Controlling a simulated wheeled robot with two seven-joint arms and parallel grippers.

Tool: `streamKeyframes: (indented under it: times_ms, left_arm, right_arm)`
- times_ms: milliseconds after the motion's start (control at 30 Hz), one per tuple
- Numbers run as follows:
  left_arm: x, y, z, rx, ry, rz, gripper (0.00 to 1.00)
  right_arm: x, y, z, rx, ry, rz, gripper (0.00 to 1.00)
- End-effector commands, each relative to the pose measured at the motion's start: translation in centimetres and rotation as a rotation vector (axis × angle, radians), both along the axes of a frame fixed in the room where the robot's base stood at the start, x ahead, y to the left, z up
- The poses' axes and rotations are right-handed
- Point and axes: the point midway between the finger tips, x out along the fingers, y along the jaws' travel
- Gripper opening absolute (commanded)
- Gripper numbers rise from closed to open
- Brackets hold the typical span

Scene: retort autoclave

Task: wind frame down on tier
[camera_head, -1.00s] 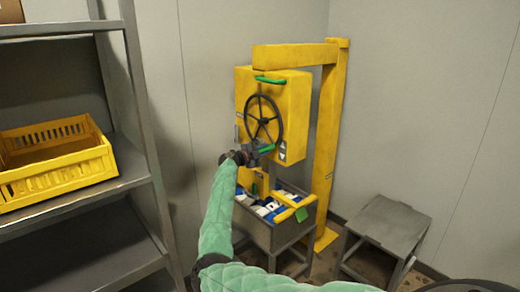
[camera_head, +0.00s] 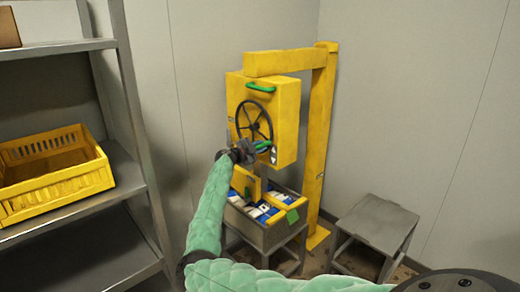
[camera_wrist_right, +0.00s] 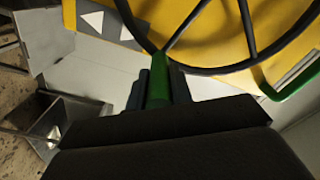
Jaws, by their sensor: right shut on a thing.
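The black handwheel (camera_head: 254,121) sits on the front of the yellow housing (camera_head: 288,110). My right gripper (camera_head: 246,151) is shut on the wheel's green crank grip (camera_head: 263,147), low on the rim. In the right wrist view the green crank grip (camera_wrist_right: 158,88) stands between the fingers, with the wheel rim (camera_wrist_right: 215,70) behind it. Below, the yellow frame (camera_head: 287,212) is at the top of the grey crate (camera_head: 279,237), over a tier of blue and white packs (camera_head: 257,210). My forearm hides part of the crate; contact between frame and packs cannot be told. My left gripper is not in view.
The yellow post (camera_head: 318,140) and its top arm carry the housing. A grey stool (camera_head: 378,222) stands at the right. A grey shelf with a yellow crate (camera_head: 55,180) is at the left. White triangle marks (camera_wrist_right: 112,25) are on the housing.

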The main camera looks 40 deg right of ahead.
Motion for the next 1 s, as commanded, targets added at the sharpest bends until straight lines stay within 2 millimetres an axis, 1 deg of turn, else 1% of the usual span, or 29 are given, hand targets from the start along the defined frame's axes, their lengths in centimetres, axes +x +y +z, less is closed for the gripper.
streamKeyframes:
  times_ms: [33, 533, 567, 633, 667, 1000]
  left_arm:
    - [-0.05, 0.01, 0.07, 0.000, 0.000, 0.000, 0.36]
    - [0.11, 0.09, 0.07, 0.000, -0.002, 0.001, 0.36]
    - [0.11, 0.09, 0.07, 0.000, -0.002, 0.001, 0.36]
    - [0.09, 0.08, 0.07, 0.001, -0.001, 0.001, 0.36]
    - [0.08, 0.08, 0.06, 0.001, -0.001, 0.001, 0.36]
    - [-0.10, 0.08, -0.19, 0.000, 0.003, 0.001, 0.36]
  right_arm:
    - [0.19, 0.02, 0.72, -0.004, -0.005, 0.003, 0.00]
    - [0.31, 0.04, 0.95, -0.005, -0.005, 0.006, 0.00]
    - [0.31, 0.04, 0.95, -0.005, -0.005, 0.006, 0.26]
    - [0.28, 0.04, 0.88, -0.004, -0.005, 0.005, 0.39]
    - [0.27, 0.04, 0.83, -0.004, -0.004, 0.005, 0.43]
    - [0.17, 0.29, 0.41, -0.001, -0.003, 0.003, 0.43]
